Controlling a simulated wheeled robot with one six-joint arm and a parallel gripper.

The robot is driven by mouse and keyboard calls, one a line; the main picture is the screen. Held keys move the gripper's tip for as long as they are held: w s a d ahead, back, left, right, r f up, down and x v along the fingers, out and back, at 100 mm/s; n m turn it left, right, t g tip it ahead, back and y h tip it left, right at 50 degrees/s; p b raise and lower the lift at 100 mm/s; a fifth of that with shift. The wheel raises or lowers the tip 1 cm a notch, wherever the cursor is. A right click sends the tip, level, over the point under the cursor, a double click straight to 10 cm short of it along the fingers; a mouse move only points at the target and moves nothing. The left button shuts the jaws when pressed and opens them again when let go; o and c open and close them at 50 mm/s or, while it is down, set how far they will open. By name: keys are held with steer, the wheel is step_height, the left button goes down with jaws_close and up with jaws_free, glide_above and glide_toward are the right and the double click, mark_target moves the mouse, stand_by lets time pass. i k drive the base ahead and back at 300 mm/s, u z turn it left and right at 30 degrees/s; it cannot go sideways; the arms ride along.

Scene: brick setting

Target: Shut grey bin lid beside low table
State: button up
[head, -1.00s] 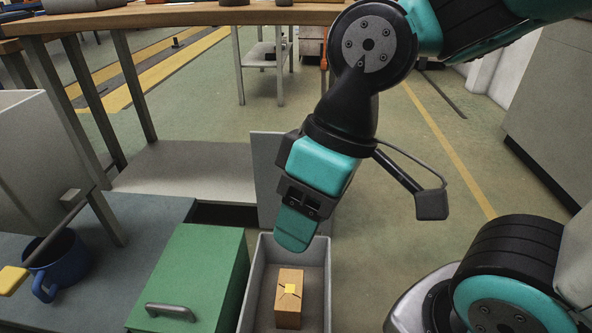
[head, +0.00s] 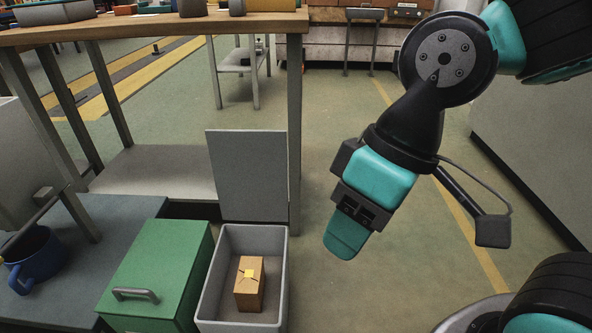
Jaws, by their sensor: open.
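The grey bin (head: 281,262) stands on the floor at lower middle, right of the green-lidded bin. Its grey lid (head: 246,176) is raised upright along the bin's far edge, its flat face toward me. A light brown box (head: 240,291) with a yellow mark on top lies inside the bin. My gripper (head: 343,246) hangs to the right of the bin and lid, pointing down and a little left, apart from both. Only one broad teal finger side shows; nothing is seen held.
A green bin with a closed lid and handle (head: 135,293) stands directly left. The low blue-grey table (head: 90,245) bears a blue mug (head: 33,262). A wooden-topped workbench (head: 150,28) stands behind, one leg just right of the lid. Floor on the right is open.

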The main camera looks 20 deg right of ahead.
mark_target(249, 166)
steer(key=z, duration=1.2)
steer(key=i, duration=3.95)
steer(key=u, duration=4.5)
